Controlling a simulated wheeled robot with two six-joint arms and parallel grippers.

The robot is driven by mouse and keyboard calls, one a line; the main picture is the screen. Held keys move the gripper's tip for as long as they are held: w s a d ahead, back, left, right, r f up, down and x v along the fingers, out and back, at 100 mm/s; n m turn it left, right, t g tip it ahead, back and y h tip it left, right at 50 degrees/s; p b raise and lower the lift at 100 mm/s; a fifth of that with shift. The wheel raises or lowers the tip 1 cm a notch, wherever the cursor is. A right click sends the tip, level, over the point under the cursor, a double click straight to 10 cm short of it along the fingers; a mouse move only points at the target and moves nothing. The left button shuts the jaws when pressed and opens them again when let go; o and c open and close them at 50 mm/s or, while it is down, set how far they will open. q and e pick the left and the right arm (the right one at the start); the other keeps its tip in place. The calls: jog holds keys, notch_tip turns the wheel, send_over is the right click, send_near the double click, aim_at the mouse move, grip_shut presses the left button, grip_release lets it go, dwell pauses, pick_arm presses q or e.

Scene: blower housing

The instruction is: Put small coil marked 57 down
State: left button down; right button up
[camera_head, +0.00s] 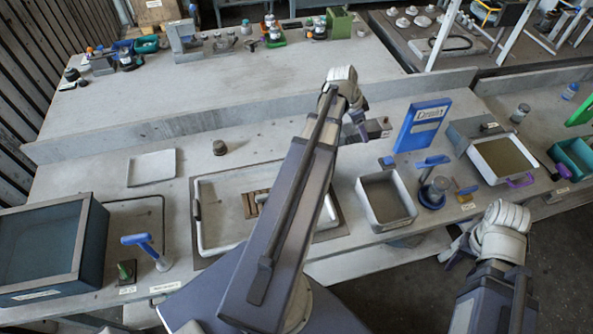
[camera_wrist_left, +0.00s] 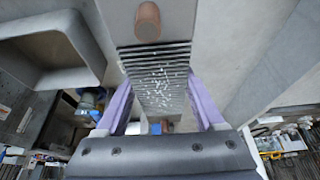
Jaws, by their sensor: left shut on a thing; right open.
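In the left wrist view, the purple fingers of my left gripper (camera_wrist_left: 160,88) close on the sides of a grey ribbed piece with pale specks, which I take to be the small coil (camera_wrist_left: 158,72). No number is readable on it. Just beyond it lies a grey block with a copper-coloured cylinder (camera_wrist_left: 147,22); I cannot tell if the coil touches the block. In the head view my left arm hides most of this, and the grey block (camera_head: 378,127) shows beside the wrist. My right gripper (camera_head: 460,248) is open and empty over the floor, in front of the bench at right.
A grey open bin (camera_head: 408,213), a blue upright panel (camera_head: 421,126) and a blue-handled tool (camera_head: 434,162) stand right of my left arm. A white-framed tray (camera_head: 203,235) and a glass-topped box (camera_head: 40,255) are at left. A raised ledge (camera_head: 190,122) runs behind.

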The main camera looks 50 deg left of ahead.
aim_at(347, 129)
pick_arm(q)
jog(key=shift+s+f, duration=0.15)
notch_tip(347, 129, down, 10)
jog(key=b, duration=1)
jog(key=shift+r, duration=0.2)
jog(key=shift+f, duration=0.2)
grip_release()
jog(key=shift+r, duration=0.1)
jog(key=shift+s+a+r+p, duration=0.1)
jog(key=shift+s+r+p, duration=0.05)
jog(key=shift+r+p, duration=0.55)
jog(key=p+v, duration=0.9)
jog(key=v, duration=0.1)
jog(key=shift+s+a+r+p, duration=0.1)
jog(key=shift+s+r+p, duration=0.15)
jog(key=shift+r+p, duration=0.15)
jog(key=shift+f, duration=0.1)
